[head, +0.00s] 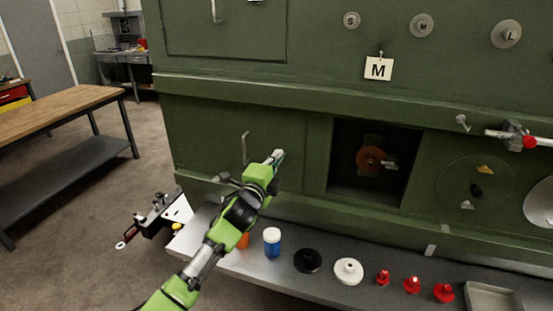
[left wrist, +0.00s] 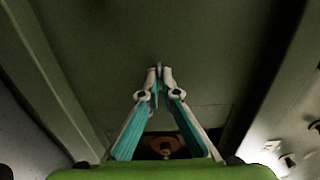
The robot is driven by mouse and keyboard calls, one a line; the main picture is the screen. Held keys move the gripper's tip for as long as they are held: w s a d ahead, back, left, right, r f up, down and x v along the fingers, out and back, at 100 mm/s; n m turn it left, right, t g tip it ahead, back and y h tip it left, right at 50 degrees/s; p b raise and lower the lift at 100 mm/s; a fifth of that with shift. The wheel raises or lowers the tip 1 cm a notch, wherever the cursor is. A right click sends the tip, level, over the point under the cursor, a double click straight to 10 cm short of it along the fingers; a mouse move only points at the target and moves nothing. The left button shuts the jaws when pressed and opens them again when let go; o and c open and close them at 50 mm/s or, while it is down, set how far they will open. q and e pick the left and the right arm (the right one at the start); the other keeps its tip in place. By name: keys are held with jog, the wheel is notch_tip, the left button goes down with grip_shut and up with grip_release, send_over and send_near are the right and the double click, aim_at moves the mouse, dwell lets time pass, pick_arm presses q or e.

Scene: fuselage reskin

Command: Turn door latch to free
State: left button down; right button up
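A thin bent metal handle (head: 245,147) stands out from the lower left panel of the green wall; it looks like a door handle or latch, but I cannot tell which part is the latch. My left gripper (head: 278,155) is in front of this panel, to the right of the handle and apart from it in the picture. In the left wrist view its fingertips (left wrist: 160,74) are close together in front of plain green surface, with no clear object between them. A second bent handle (head: 216,10) is on the upper door. My right gripper is out of view.
An open recess (head: 345,190) holds an orange disc (head: 370,158). A metal shelf (head: 330,281) below carries a blue jar (head: 272,242), a black disc (head: 307,260), a white disc (head: 348,271) and several red parts. A wooden workbench (head: 60,110) stands left, with open floor between.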

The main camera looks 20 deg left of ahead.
pick_arm(q)
jog(key=shift+n, duration=0.3)
jog(key=n+b, duration=0.1)
jog(key=n, duration=1.6)
dwell(0.6)
jog(key=c, duration=2.3)
grip_release()
jog(key=shift+s, duration=0.1)
